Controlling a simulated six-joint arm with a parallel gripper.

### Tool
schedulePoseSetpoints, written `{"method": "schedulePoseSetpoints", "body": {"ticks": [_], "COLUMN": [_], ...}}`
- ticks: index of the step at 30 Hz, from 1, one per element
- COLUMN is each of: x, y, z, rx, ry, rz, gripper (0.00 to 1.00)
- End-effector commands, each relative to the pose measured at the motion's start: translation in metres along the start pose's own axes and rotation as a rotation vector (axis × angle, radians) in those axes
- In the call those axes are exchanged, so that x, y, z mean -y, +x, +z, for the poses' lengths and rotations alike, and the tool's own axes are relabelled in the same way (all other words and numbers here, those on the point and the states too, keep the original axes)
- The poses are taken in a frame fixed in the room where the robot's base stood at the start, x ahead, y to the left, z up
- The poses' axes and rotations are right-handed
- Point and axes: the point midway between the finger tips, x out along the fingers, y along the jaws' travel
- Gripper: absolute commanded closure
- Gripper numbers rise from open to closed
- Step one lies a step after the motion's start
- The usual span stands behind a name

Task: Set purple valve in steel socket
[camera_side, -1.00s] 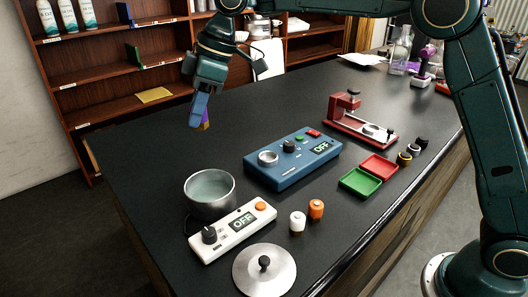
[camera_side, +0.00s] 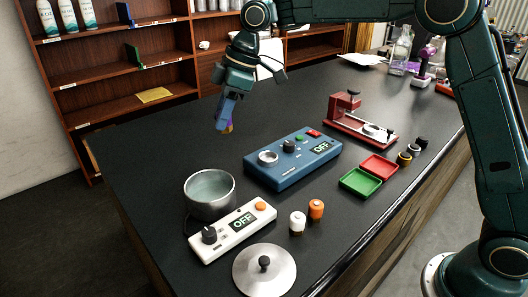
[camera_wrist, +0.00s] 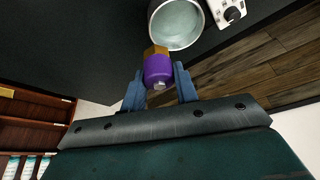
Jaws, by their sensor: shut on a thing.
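My gripper (camera_side: 226,122) is shut on the purple valve (camera_wrist: 158,69), which has a brass-coloured hexagonal part and a small pale tip. In the wrist view it sits between the two blue fingers of my gripper (camera_wrist: 159,78). In the side view only a little of the valve (camera_side: 229,128) shows below the fingers. A round steel socket (camera_side: 268,158) is on the left of the blue control box (camera_side: 290,174). My gripper holds the valve in the air, up and left of that socket in the side view and apart from it.
A steel pot (camera_side: 210,207) stands beside the white control unit (camera_side: 233,231). A red press (camera_side: 347,116) stands behind the box. Green (camera_side: 360,182) and red (camera_side: 379,167) trays are at its right. A lid (camera_side: 264,270) lies in front. The back left of the table is clear.

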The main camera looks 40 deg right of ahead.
Motion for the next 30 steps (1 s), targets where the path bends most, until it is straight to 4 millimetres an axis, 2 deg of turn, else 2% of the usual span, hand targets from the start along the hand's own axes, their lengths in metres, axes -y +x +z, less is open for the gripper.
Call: {"method": "schedulePoseSetpoints", "body": {"ticks": [1,6,12,18,30], "x": [-0.008,-0.029,-0.043,-0.047,-0.047], "y": [0.002,0.009,0.015,0.018,0.023], "z": [0.015,0.062,0.106,0.124,0.126], "rx": [0.001,0.0,-0.002,-0.004,-0.005], "ry": [0.008,0.007,0.005,0.001,0.001], "rz": [0.0,0.001,0.004,0.005,0.006], "gripper": [0.97,0.97,0.97,0.97,0.97]}}
